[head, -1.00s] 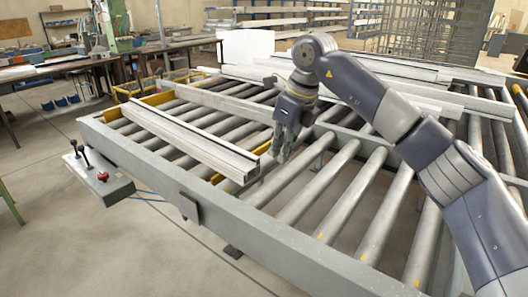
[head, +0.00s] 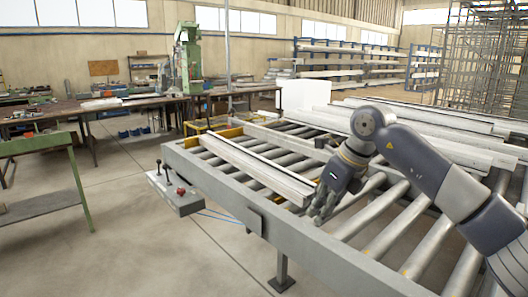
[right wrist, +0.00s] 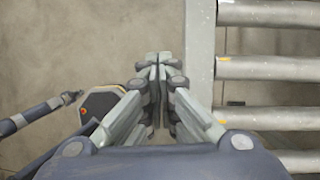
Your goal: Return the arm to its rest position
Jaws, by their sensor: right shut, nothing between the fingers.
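My right gripper (head: 322,207) is at the near side of the roller table, by its front rail and the near end of the long profile, in the head view. In the right wrist view its fingers (right wrist: 158,62) are closed together with nothing between them, over bare floor beside the rail. My right arm reaches in from the right edge of the head view.
The roller table (head: 300,232) carries a long aluminium profile (head: 258,170) at its left side. More profiles (head: 430,130) lie at the back right. A control box with levers and a red knob (head: 181,191) juts from the front. Open floor (head: 130,240) lies at left.

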